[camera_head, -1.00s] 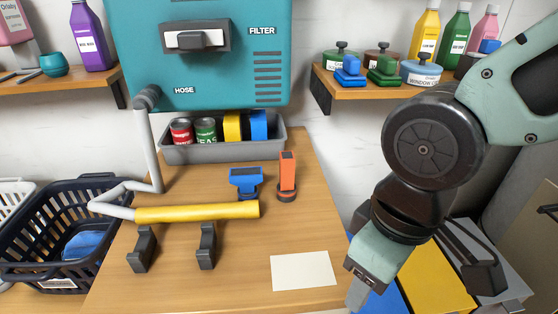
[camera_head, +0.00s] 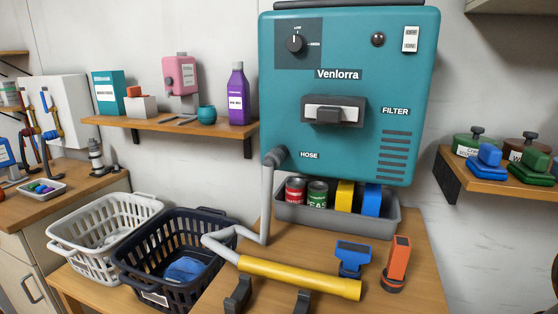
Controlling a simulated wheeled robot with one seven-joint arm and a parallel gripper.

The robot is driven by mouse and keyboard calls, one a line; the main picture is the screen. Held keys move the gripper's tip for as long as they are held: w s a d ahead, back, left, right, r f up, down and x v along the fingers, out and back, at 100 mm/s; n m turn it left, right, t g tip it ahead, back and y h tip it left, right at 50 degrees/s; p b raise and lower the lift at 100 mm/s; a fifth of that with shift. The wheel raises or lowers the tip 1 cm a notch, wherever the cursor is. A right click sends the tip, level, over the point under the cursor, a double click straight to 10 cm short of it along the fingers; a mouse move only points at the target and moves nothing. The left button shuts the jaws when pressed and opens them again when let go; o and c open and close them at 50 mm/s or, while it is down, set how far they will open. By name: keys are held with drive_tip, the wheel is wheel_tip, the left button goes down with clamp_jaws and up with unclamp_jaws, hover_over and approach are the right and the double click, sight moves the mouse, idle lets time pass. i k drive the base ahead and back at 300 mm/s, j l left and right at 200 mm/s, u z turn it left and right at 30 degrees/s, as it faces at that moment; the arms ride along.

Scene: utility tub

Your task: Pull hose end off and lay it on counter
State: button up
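The grey hose (camera_head: 267,200) runs down from the port marked HOSE on the teal Venlorra unit (camera_head: 348,95). Its upper end is a dark grey cuff (camera_head: 274,159) at that port. The hose bends left above the dark basket's edge, then joins a yellow wand (camera_head: 300,277). The wand lies across the wooden counter (camera_head: 412,262), above two dark cradle blocks (camera_head: 238,294). I cannot tell whether the wand touches them. My gripper is not in this view.
A grey tray (camera_head: 388,222) with cans and blue and yellow items sits under the unit. A blue tool (camera_head: 352,257) and an orange tool (camera_head: 397,264) stand behind the wand. A dark basket (camera_head: 133,262) and a white basket (camera_head: 70,222) are at left. Shelves flank the unit.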

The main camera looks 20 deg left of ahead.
sight(253, 253)
drive_tip(key=j+z, duration=0.2)
drive_tip(key=j, duration=1.4)
drive_tip(key=i, duration=0.05)
